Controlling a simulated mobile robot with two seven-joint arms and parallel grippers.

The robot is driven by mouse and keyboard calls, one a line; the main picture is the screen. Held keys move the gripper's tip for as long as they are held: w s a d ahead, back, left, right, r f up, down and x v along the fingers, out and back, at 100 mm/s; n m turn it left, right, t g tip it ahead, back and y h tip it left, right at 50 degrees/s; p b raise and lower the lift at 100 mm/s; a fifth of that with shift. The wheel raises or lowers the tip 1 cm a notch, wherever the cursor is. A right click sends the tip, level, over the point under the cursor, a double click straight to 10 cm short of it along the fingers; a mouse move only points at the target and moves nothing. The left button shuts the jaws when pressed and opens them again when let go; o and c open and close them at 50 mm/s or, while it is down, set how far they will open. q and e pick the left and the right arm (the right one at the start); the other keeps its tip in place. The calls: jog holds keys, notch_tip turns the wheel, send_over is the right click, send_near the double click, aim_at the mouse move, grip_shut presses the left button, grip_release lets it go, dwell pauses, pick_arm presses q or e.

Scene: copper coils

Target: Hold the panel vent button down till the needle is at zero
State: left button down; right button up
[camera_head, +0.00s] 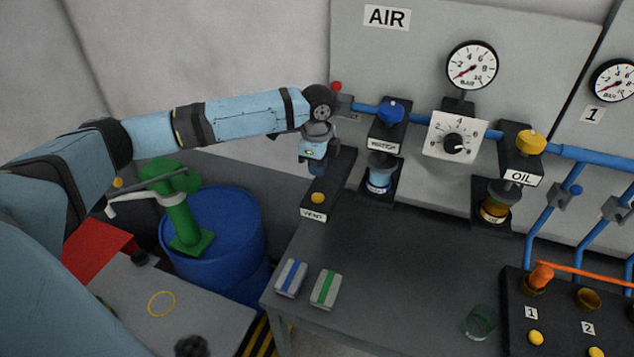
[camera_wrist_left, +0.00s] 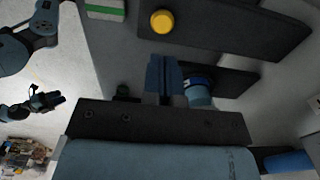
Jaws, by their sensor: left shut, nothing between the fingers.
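The yellow vent button (camera_head: 317,197) sits on a black block with a VENT label (camera_head: 314,215), at the back left of the bench. It also shows in the left wrist view (camera_wrist_left: 162,21). My left gripper (camera_head: 318,171) points down just behind the button, apart from it. Its fingers (camera_wrist_left: 163,72) are shut and empty. The round AIR gauge (camera_head: 472,65) is on the panel; its red needle points to the lower left, but its exact reading is too small to tell. What looks like my right gripper (camera_wrist_left: 46,101) is small and dark in the left wrist view.
Water (camera_head: 382,177) and oil (camera_head: 495,205) units and a square dial (camera_head: 455,140) stand right of the button. A blue drum (camera_head: 232,235) with a green pump stands left. The bench middle is clear.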

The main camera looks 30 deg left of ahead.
pick_arm(q)
notch_tip(320, 180, up, 5)
jog(key=shift+w+f, duration=0.1)
dwell(0.7)
